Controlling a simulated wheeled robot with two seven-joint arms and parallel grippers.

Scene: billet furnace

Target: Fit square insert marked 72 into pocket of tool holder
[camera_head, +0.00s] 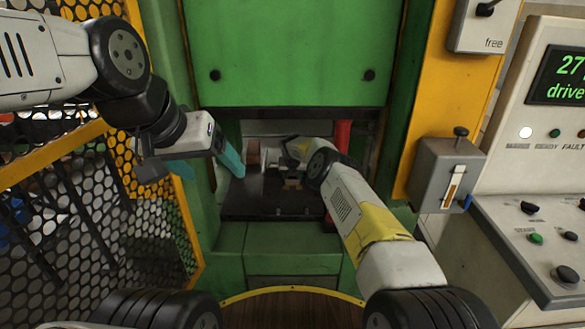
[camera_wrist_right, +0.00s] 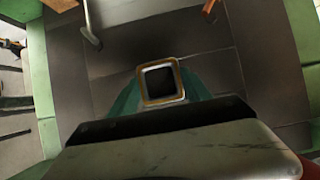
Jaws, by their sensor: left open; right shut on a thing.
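My right gripper (camera_wrist_right: 162,95) is shut on a square piece (camera_wrist_right: 149,101), seen in the right wrist view between teal fingers. The piece has a gold-coloured rim and a dark face; I can read no mark on it, so I cannot confirm that it is the insert marked 72. In the head view my right arm reaches into the green machine's opening, and its gripper is small and partly hidden there. My left gripper (camera_head: 212,172) is open and empty, with teal fingers apart, in front of the opening's left side. I cannot make out the tool holder or its pocket clearly.
The green press (camera_head: 290,60) frames a narrow opening with a dark bed (camera_head: 245,205). A grey metal rod (camera_wrist_right: 90,28) stands near the far edge in the wrist view. A perforated guard (camera_head: 75,235) is at left, a control panel (camera_head: 540,215) at right.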

